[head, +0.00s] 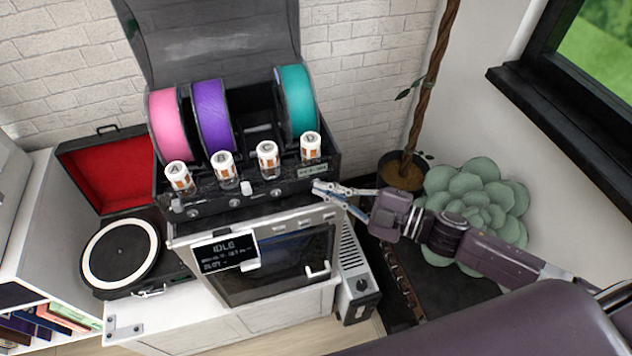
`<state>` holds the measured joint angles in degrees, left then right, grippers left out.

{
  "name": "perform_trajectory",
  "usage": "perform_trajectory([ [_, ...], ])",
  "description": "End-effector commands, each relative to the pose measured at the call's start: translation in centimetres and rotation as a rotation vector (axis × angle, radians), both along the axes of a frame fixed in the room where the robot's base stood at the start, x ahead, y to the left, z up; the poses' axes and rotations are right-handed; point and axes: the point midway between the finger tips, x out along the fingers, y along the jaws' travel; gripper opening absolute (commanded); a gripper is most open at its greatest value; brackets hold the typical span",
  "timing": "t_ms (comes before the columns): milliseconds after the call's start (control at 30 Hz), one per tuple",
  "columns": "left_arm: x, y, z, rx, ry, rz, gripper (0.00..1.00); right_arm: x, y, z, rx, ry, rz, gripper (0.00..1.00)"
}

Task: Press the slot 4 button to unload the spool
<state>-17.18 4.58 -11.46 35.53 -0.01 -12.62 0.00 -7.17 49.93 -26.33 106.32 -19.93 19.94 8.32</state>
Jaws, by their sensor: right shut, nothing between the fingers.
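The black spool unit (212,203) stands on top of a printer-like machine with its lid raised. It holds a pink spool (166,124), a purple spool (211,117) and, at the far right, a teal spool (297,101); the place between purple and teal is empty. White cylinders marked A, B, C and D (310,146) stand in front. Small round buttons (234,202) line the front face. My right gripper (318,187) is shut and empty, its tips at the right end of this face below D. They cover any button there; I cannot tell whether they touch it. My left gripper is out of view.
The machine below has a display (224,250) reading IDLE and a glass door (285,264). A record player (120,253) with an open red-lined lid is at left. A potted plant (405,172) and a large succulent (475,205) stand at right, close to my right arm.

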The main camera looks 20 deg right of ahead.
Motion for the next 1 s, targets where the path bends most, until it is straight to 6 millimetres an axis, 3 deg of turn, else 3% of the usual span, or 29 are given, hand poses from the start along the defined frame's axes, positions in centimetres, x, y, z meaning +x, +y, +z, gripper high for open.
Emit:
perform_trajectory([
  [333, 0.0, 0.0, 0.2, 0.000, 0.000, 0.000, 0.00, -0.5, 0.0, 0.0, 0.003, 0.002, 0.001, 0.00],
  [800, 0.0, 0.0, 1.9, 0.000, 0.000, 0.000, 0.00, -5.1, -0.1, 0.1, 0.003, 0.004, 0.001, 0.00],
  [1000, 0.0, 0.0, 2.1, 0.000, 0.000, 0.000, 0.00, -6.1, -0.2, 0.1, 0.002, 0.001, 0.001, 0.00],
])
